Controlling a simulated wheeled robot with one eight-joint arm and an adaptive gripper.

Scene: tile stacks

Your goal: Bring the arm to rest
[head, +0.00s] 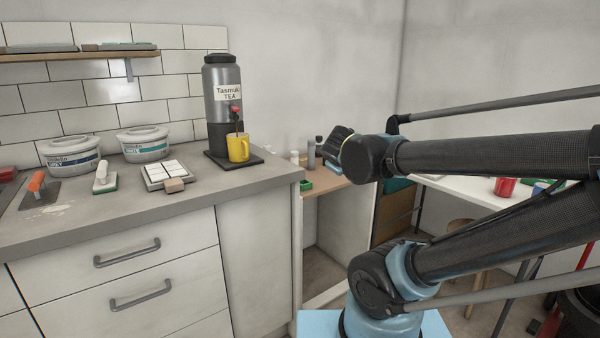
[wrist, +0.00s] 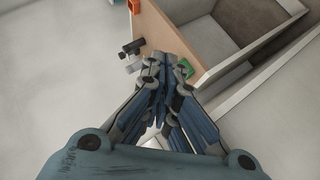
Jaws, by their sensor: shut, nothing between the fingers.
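My gripper (wrist: 165,70) shows in the wrist view with its blue-grey fingers drawn together and nothing visible between them. It points over the edge of a wooden shelf top, beside small dark and white items (wrist: 132,52) and a green item (wrist: 186,67). In the head view my dark arm reaches in from the right side, bent at the joint near the middle. The gripper's fingers cannot be made out there; the arm's own links hide that area.
A grey counter (head: 120,222) on the left holds a tea dispenser (head: 223,90), a yellow mug (head: 238,148), two tubs (head: 70,157), a trowel (head: 38,190) and a tile stack (head: 165,172). A wooden shelf unit (head: 325,187) stands beyond it. A white table (head: 470,188) with a red cup (head: 505,187) is behind my arm.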

